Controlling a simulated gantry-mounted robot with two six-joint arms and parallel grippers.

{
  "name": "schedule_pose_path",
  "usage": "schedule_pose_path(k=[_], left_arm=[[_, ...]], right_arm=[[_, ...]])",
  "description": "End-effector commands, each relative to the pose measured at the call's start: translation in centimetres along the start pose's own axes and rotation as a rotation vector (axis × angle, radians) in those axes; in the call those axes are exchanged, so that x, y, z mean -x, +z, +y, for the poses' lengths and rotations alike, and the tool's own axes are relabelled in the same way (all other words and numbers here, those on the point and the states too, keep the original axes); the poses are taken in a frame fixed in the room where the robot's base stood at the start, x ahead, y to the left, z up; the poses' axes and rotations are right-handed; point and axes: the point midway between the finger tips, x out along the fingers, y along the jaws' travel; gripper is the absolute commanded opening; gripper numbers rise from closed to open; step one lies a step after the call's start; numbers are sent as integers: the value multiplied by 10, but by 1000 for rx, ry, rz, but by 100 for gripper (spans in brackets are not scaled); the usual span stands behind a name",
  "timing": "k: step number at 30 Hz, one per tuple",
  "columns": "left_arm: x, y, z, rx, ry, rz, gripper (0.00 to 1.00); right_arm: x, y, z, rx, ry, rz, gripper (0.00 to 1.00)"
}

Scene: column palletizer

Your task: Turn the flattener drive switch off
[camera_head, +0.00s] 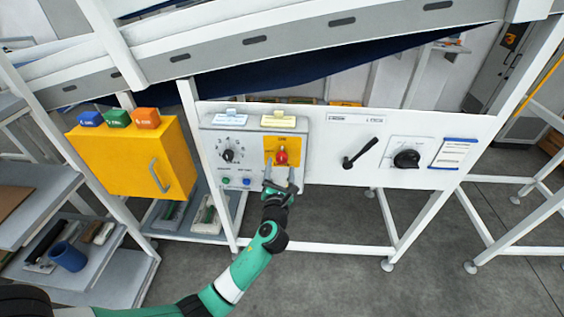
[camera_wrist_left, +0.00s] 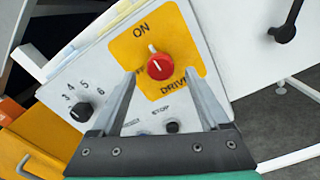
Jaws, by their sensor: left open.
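The drive switch (camera_head: 281,157) is a red rotary knob on a yellow plate (camera_head: 268,144) on the grey control panel. In the left wrist view the red knob (camera_wrist_left: 160,66) has a white pointer mark aimed toward the word ON, and the word DRIVE is partly readable below it. My left gripper (camera_head: 280,178) is open in front of the panel, just below the knob. In the left wrist view its two fingers (camera_wrist_left: 160,78) stand apart to either side of the knob's lower part, with nothing held between them. My right gripper is not in view.
Left of the switch is a black numbered dial (camera_head: 228,155), with small green and blue buttons (camera_head: 235,181) below. A black lever (camera_head: 360,153) and another black knob (camera_head: 406,158) sit on the white board to the right. A yellow cabinet (camera_head: 120,165) stands left.

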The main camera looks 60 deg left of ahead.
Motion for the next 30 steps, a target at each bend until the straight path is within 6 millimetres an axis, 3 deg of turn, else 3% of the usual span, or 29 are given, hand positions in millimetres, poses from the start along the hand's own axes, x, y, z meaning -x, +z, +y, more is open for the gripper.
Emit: schedule_pose_path(k=[6,17,30], left_arm=[[-39,-2,-1,0,1,0,79],[-48,0,0,-1,-1,0,79],[-48,0,0,0,-1,-1,1]], right_arm=[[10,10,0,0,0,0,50],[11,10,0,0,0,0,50],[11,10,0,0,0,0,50]])
